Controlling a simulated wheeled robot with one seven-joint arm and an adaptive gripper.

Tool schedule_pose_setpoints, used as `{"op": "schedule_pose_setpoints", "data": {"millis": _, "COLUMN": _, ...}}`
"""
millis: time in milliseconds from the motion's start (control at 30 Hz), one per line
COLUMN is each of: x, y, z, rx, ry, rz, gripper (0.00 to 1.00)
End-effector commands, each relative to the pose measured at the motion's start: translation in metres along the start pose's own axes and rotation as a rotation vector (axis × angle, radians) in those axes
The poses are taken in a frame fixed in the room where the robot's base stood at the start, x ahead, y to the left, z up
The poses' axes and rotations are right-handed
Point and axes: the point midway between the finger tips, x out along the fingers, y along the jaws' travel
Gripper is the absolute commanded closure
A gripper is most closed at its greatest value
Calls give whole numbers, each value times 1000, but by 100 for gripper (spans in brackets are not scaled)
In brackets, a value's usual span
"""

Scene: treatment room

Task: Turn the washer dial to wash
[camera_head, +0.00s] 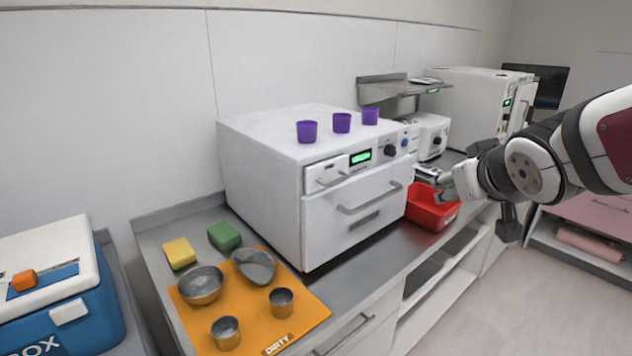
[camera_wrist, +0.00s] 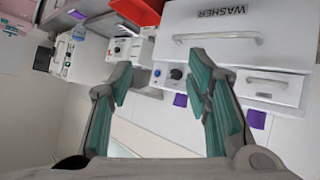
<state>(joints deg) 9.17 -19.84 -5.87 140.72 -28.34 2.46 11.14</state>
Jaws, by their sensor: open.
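The washer (camera_head: 265,165) is a white box on the steel counter, with a green-lit display, a drawer and a handle on its front. Its black dial (camera_head: 390,151) sits on the upper front panel, right of the display, with a blue button (camera_head: 405,142) beside it. My gripper (camera_head: 430,180) is in front of the washer's right end, lower than the dial and apart from it. In the wrist view, the washer (camera_wrist: 225,55) appears upside down with its label readable. The dial (camera_wrist: 176,74) shows between the open, empty fingers (camera_wrist: 162,80), nearer the right one. The dial's setting is too small to read.
Three purple cups (camera_head: 341,123) stand on top of the washer. A red bin (camera_head: 428,210) is on the counter below my gripper. Other white machines (camera_head: 432,133) stand farther right. An orange mat (camera_head: 305,318) with metal bowls and cups lies at the front left.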

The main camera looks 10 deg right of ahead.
Motion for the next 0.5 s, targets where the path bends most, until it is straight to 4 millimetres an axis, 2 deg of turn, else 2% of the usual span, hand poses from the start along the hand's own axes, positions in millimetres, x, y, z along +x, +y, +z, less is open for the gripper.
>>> {"op": "schedule_pose_setpoints", "data": {"millis": 200, "x": -14, "y": -5, "z": 12, "rx": 14, "ry": -57, "rz": 0, "gripper": 55}}
{"op": "schedule_pose_setpoints", "data": {"millis": 500, "x": -19, "y": -7, "z": 18, "rx": 21, "ry": -79, "rz": 0, "gripper": 55}}
